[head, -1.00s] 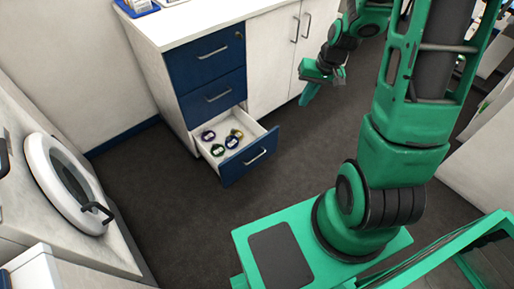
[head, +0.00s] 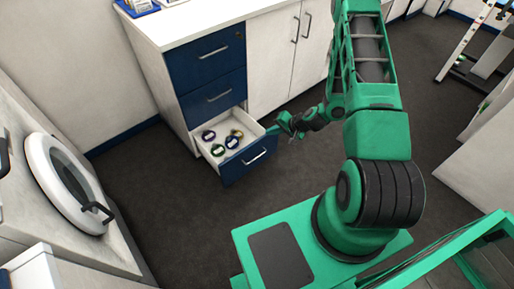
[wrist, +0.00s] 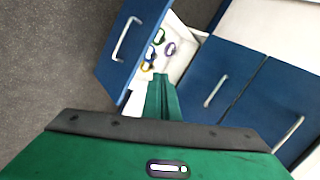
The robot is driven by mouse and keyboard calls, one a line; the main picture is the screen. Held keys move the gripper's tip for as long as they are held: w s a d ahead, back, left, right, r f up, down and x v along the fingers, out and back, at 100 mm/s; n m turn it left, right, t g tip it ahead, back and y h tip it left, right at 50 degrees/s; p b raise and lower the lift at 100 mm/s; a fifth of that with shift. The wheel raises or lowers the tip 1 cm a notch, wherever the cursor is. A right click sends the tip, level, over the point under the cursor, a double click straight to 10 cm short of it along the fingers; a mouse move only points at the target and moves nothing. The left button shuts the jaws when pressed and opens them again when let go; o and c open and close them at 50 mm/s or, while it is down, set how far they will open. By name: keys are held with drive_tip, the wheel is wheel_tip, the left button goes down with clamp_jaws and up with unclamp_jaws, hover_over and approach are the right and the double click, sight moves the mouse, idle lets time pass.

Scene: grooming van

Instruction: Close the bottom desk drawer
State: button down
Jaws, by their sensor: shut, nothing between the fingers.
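The bottom desk drawer (head: 247,160) is pulled out, with a blue front, a silver handle and a white inside. Several small round items (head: 222,141) in dark, green, purple and yellow colours lie in it. My gripper (head: 279,128) is shut and empty, at the right end of the drawer front, by its top edge. In the wrist view the shut fingers (wrist: 161,97) reach toward the drawer's side, and the open drawer front (wrist: 130,42) is at the upper left. I cannot tell whether the fingers touch the drawer.
Two shut blue drawers (head: 212,97) are above the open one. A white cupboard (head: 273,62) stands to their right under the white worktop (head: 200,22). A washer-like machine with a round door (head: 66,183) is at the left. The dark floor (head: 180,215) before the drawer is clear.

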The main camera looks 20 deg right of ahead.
drive_tip(key=s+f+m+t+h, duration=0.25)
drive_tip(key=f+m, duration=0.25)
drive_tip(key=f, duration=0.7)
approach(253, 146)
wheel_tip(253, 146, down, 3)
drive_tip(key=w, duration=0.2)
drive_tip(key=w+y, duration=0.1)
drive_tip(key=shift+w+a+f+g, duration=0.15)
drive_tip(key=shift+w+f+g, duration=0.15)
drive_tip(key=shift+g, duration=0.05)
drive_tip(key=shift+w+a, duration=0.1)
drive_tip(key=shift+w, duration=0.3)
